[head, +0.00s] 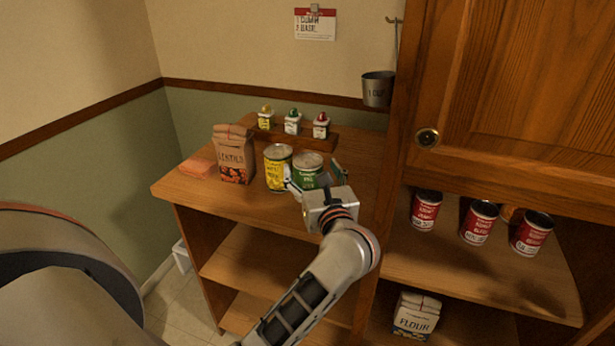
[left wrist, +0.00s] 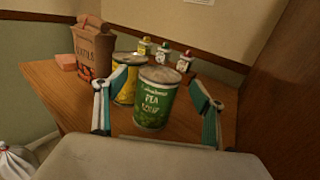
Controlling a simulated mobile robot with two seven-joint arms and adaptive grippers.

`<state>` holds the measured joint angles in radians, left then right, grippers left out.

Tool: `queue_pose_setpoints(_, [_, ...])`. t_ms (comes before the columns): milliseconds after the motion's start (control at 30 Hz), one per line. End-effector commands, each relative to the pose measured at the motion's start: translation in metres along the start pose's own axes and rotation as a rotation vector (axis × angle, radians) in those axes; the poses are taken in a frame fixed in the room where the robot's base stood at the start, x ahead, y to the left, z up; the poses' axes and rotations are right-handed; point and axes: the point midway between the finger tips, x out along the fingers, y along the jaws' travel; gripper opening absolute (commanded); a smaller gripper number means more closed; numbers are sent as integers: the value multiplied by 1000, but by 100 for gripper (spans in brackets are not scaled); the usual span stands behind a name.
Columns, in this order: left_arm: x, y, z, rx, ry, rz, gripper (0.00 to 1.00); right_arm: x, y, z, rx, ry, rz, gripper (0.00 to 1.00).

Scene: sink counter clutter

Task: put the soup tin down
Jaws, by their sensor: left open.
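The green pea soup tin (head: 307,168) stands upright on the wooden counter top, beside a yellow tin (head: 277,168). In the left wrist view the soup tin (left wrist: 157,100) shows its label facing me, with the yellow tin (left wrist: 125,85) behind it on the left. My left gripper (head: 314,178) is open, with one finger on each side of the soup tin. In the left wrist view a gap shows between the right finger and the tin; whether the left finger touches it I cannot tell. My right gripper is not in view.
A paper bag of lentils (head: 233,155) and a pinkish block (head: 197,167) stand to the left. Several small spice containers (head: 292,123) line a raised ledge behind. A tall cabinet (head: 480,90) closes off the right, with red tins (head: 479,222) on its shelf.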

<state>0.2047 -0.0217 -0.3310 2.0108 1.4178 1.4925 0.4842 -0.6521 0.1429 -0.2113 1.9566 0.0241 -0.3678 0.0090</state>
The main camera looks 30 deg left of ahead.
Motion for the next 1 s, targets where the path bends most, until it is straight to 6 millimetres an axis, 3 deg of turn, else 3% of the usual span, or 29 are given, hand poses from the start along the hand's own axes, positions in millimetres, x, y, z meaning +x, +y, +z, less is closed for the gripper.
queue_pose_setpoints(133, [16, 0, 1, 3, -2, 0, 70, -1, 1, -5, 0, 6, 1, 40])
queue_pose_setpoints(400, [19, 0, 0, 1, 0, -1, 70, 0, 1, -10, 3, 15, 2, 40])
queue_pose_setpoints(467, [18, 0, 0, 1, 0, -1, 56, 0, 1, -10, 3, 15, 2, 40])
queue_pose_setpoints(667, [18, 0, 0, 2, 0, -1, 5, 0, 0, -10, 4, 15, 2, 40])
queue_pose_setpoints(700, [18, 0, 0, 2, 0, -1, 0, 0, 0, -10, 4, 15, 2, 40])
queue_pose_setpoints(1000, [18, 0, 3, 1, -3, 0, 0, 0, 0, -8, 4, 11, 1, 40])
